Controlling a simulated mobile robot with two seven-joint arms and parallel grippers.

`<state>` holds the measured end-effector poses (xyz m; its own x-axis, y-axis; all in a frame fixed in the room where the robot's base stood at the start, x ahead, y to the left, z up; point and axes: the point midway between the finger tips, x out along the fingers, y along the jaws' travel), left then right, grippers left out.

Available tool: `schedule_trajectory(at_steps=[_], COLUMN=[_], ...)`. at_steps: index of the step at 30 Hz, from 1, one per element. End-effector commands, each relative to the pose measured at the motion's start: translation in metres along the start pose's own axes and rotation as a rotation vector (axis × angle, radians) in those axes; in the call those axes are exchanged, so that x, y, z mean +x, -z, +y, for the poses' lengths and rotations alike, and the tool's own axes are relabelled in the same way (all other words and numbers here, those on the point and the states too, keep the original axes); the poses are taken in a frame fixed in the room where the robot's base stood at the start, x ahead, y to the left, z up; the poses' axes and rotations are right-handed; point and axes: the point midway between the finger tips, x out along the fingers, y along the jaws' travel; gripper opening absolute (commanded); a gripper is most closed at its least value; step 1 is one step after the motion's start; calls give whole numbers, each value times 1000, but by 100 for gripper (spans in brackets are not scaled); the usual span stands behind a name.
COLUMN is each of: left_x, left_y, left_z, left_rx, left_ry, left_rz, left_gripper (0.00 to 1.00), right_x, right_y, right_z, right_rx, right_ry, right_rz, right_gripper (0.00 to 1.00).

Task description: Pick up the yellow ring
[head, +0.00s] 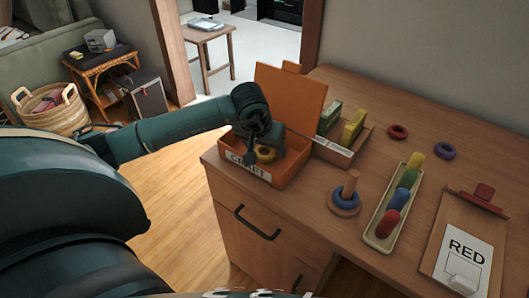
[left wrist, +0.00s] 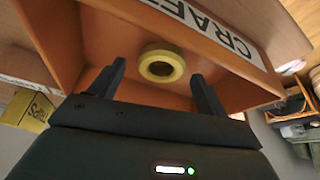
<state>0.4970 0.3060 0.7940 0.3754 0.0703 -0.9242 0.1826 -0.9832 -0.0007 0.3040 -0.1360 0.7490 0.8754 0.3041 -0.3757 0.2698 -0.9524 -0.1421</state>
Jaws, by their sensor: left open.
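The yellow ring (head: 265,154) lies inside the orange box labelled CRAFT (head: 285,176), whose lid stands open at the back. My left gripper (head: 252,156) reaches down into the box beside the ring. In the left wrist view, the ring (left wrist: 162,65) shows between and just beyond the two open fingertips (left wrist: 160,78). The fingers stand apart with the ring not gripped. My right gripper does not show in either view.
Right of the box stand a sorter with green and yellow blocks (head: 353,127), a peg with a blue ring (head: 344,203) and a tray of coloured pieces (head: 380,236). A red ring (head: 397,132), a purple ring (head: 445,151) and a clipboard reading RED (head: 462,250) lie farther right.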

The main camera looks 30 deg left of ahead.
Motion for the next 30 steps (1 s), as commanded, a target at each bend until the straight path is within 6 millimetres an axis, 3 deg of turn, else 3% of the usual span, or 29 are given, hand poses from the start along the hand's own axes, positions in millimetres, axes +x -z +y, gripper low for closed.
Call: schedule_trajectory(at_steps=[9,26,30], left_x=[6,5,5], left_y=[0,0,0], left_z=[0,0,0], left_rx=[0,0,0], left_ry=[-1,0,0], left_rz=[1,1,1], left_gripper=[76,30,29], right_x=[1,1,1], right_y=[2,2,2], right_z=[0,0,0], right_rx=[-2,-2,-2], right_ry=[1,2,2], right_rz=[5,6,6], right_gripper=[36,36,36])
